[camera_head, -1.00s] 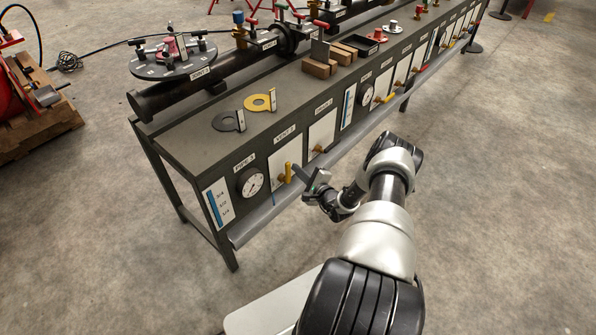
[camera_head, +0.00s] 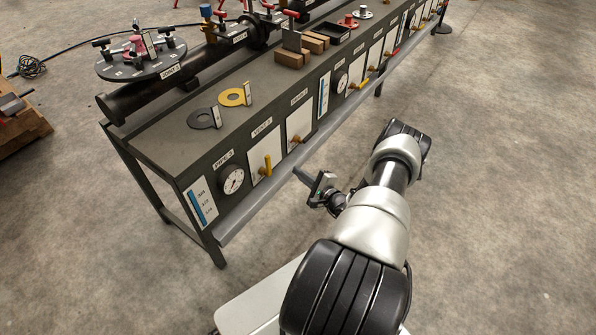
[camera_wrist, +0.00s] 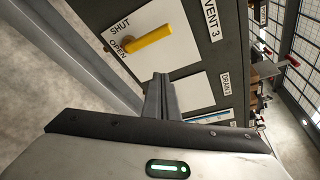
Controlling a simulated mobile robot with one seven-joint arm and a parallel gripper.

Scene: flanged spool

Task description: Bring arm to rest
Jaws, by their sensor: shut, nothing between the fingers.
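My gripper (camera_head: 300,175) is in front of the bench's front panel, at the end of my folded arm. It is shut and holds nothing. In the wrist view the closed fingers (camera_wrist: 160,97) point toward the panel, just below the yellow valve handle (camera_wrist: 152,39) of VENT 3. That handle lies slanted between the SHUT and OPEN marks. In the head view the yellow handle (camera_head: 267,165) is to the left of the gripper, and a gap shows between them.
The long dark bench (camera_head: 178,143) runs from lower left to upper right. It bears a black pipe (camera_head: 130,101), a round flange (camera_head: 141,62), a yellow ring (camera_head: 233,97), a dark ring (camera_head: 203,118) and brown blocks (camera_head: 292,58). The concrete floor (camera_head: 500,200) on the right is clear.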

